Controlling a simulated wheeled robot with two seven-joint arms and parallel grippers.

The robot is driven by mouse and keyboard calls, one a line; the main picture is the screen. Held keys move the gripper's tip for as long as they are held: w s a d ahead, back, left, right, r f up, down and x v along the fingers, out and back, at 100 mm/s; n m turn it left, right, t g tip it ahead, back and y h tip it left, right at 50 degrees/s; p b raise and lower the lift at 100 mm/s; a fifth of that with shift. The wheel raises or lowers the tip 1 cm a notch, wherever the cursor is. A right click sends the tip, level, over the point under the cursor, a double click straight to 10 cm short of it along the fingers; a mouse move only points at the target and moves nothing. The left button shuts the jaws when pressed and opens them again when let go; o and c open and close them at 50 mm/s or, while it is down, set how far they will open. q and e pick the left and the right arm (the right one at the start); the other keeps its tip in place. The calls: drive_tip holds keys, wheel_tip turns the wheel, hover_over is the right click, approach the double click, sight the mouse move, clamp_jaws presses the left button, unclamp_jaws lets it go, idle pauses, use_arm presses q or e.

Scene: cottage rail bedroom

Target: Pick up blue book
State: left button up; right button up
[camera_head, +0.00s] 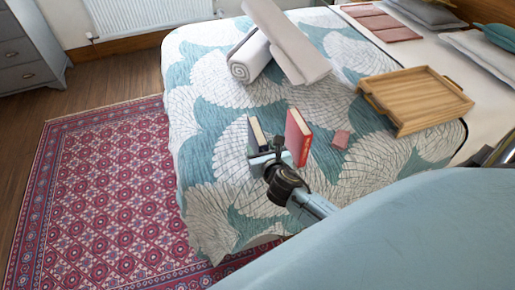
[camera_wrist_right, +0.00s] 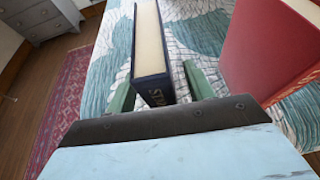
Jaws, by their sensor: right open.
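The blue book (camera_head: 257,133) stands upright on the bed. In the right wrist view the dark navy book (camera_wrist_right: 152,62) shows its lettered spine towards me and its pale page edges on top. My right gripper (camera_head: 262,158) is at the near end of the book. In the wrist view its two green fingers (camera_wrist_right: 160,88) are apart, one on each side of the spine, with a visible gap on the right. I cannot tell whether the left finger touches the cover. My left gripper is not in view.
A red book (camera_head: 298,137) stands close on the right, also large in the wrist view (camera_wrist_right: 272,50). A wooden tray (camera_head: 415,97) and rolled towels (camera_head: 249,58) are farther back. The patterned rug (camera_head: 105,190) lies left of the bed.

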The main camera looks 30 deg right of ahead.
drive_tip(key=shift+x, duration=1)
drive_tip(key=shift+f, duration=0.1)
clamp_jaws()
